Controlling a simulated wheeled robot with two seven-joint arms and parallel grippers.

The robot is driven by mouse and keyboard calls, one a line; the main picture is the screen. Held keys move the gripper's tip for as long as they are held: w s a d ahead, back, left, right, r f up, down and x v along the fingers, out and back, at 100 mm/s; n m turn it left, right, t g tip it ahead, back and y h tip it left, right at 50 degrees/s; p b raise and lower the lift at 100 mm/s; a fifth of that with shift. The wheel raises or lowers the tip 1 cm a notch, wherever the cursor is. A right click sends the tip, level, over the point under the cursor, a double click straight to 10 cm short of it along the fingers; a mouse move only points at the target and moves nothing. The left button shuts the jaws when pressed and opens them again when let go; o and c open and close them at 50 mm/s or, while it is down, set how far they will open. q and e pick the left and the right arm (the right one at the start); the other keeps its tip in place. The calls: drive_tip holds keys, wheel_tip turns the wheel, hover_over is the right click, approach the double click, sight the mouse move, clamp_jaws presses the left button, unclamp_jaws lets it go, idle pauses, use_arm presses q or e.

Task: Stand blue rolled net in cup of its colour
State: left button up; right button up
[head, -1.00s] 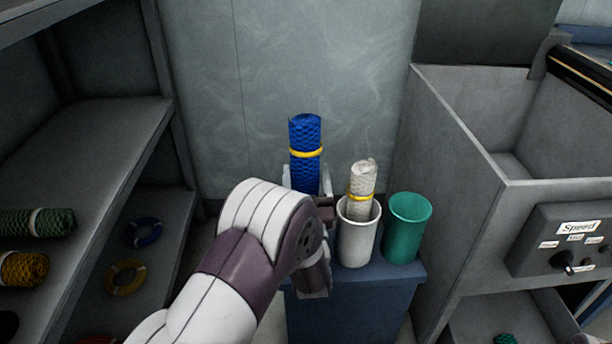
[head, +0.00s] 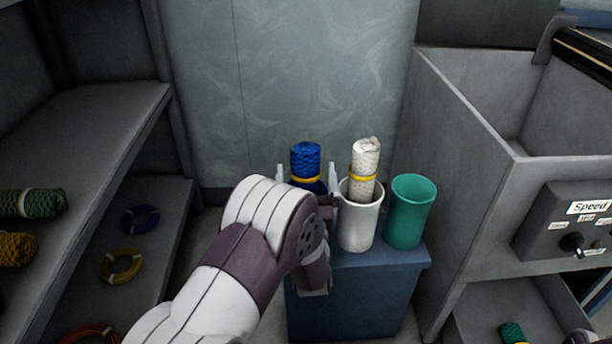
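The blue rolled net (head: 305,158) with a yellow band stands upright at the left end of the blue stand. Its lower part is inside a dark blue rim, which looks like the blue cup (head: 316,187), mostly hidden behind my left arm. My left gripper (head: 307,172) is open around the net, with one finger on each side and a gap to the roll.
A white cup (head: 361,222) holding a white rolled net (head: 365,160) and an empty green cup (head: 409,212) stand to the right on the blue stand (head: 362,290). Shelves with nets are left; a grey bin (head: 475,165) with a control box is right.

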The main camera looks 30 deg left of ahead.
use_arm(q)
drive_tip(key=shift+d+f, duration=0.1)
drive_tip(key=shift+f, duration=0.05)
drive_tip(key=shift+s+d, duration=0.2)
drive_tip(key=shift+s, duration=0.15)
drive_tip(key=p+v, duration=0.2)
drive_tip(key=v, duration=0.9)
drive_tip(key=shift+s+f+p, duration=0.2)
drive_tip(key=shift+s+p, duration=0.1)
drive_tip(key=shift+d, duration=0.1)
